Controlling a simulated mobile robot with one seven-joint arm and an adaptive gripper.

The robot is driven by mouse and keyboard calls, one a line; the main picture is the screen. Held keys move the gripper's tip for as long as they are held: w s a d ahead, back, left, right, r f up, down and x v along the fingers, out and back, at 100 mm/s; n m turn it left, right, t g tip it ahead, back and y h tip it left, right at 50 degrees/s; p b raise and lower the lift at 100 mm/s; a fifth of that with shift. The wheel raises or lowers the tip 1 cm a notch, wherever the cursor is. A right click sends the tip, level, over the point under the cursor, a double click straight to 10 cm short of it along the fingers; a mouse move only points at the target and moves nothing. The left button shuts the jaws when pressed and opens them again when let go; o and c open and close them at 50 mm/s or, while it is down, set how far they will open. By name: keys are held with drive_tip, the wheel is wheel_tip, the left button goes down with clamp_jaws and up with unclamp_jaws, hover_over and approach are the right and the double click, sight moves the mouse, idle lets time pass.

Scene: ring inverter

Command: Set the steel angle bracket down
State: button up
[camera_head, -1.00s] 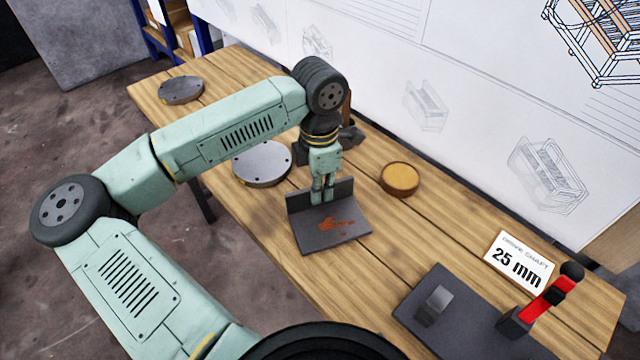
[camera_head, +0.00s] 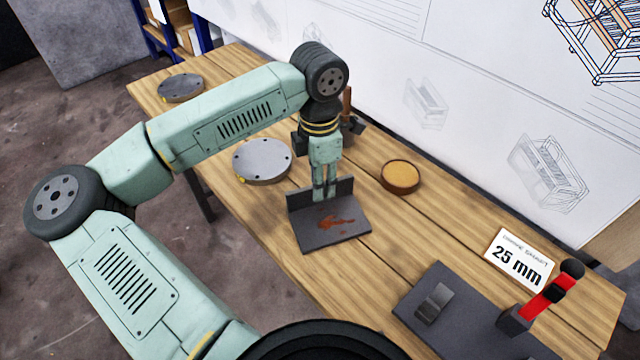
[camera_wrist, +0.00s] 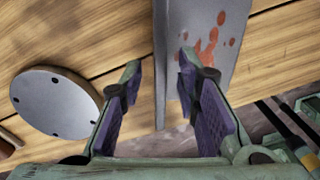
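The steel angle bracket (camera_head: 335,230) is a dark grey L-shape with orange rust marks. Its base plate lies flat on the wooden bench and its upright wall stands at the back. In the wrist view the bracket (camera_wrist: 212,50) reaches up to the top edge. My gripper (camera_head: 325,194) is at the top of the upright wall. In the wrist view my gripper (camera_wrist: 160,68) is open, with a finger on each side of the wall and visible gaps. The wall's far end is out of the wrist view.
A round steel disc (camera_head: 262,162) lies behind left of the bracket, and a smaller one (camera_head: 181,89) at the far left. A round wooden piece (camera_head: 400,176) is to the right. A dark fixture (camera_head: 465,325) with a red handle (camera_head: 547,298) and a "25 mm" sign (camera_head: 519,262) are front right.

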wheel_tip(320, 180, up, 10)
drive_tip(key=b, duration=0.1)
drive_tip(key=shift+r, duration=0.15)
drive_tip(key=shift+w, duration=0.1)
